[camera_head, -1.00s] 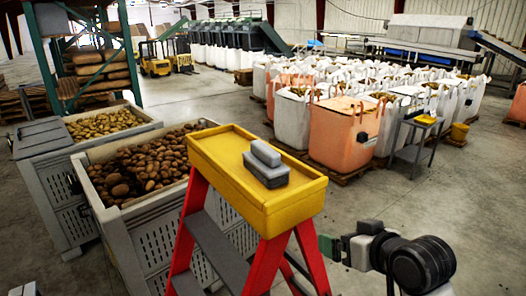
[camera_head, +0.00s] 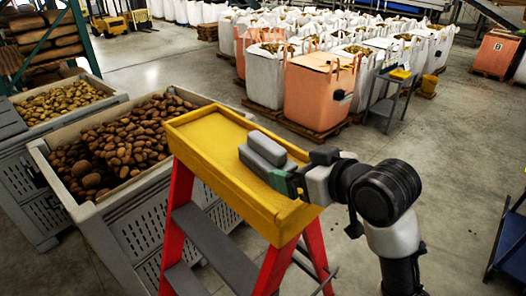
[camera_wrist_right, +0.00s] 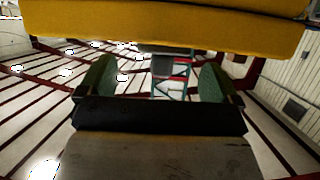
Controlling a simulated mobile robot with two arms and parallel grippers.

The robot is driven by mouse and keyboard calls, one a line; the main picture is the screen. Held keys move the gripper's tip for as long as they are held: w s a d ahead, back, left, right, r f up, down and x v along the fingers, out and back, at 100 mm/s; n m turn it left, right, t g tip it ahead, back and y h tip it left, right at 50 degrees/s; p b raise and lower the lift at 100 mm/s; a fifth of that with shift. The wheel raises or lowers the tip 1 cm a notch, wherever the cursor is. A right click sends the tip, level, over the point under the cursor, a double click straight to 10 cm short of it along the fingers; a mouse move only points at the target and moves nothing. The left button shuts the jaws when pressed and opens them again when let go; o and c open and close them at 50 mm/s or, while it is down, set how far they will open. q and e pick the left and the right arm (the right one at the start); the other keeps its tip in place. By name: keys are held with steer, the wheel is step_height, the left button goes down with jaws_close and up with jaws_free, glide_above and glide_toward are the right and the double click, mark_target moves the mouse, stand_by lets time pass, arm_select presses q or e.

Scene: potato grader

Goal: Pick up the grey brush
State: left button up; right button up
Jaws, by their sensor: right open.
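The grey brush (camera_head: 262,158) is a block with a second narrower block on top. It lies on the yellow top (camera_head: 208,128) of a red stepladder, near its right end. My right gripper (camera_head: 286,181) is at the brush's right end, its green fingers beside or overlapping it in the head view; contact cannot be told. In the right wrist view the two green fingers (camera_wrist_right: 160,80) stand apart, with the yellow ladder top (camera_wrist_right: 170,28) across the upper picture. The brush is not clearly visible there. My left gripper is not in view.
A grey crate of potatoes (camera_head: 62,190) stands left of the ladder, with another crate (camera_head: 28,140) behind it. Large orange and white bags (camera_head: 318,95) stand behind. A small grey stand (camera_head: 385,100) is at right.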

mark_target(283, 165)
steer(key=shift+w+a+f, duration=0.2)
steer(key=shift+w+a, duration=0.2)
steer(key=shift+a, duration=0.05)
steer(key=p+x, duration=0.3)
steer(key=x, duration=0.2)
steer(key=shift+a+r, duration=0.1)
steer(key=shift+r, duration=0.05)
steer(key=shift+w+a+f, duration=0.2)
steer(key=shift+a+f, duration=0.05)
steer(key=shift+a, duration=0.05)
steer(key=shift+d, duration=0.1)
steer(key=shift+c, duration=0.9)
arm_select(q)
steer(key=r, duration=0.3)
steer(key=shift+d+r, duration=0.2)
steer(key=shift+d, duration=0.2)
arm_select(e)
steer(key=c, duration=0.9)
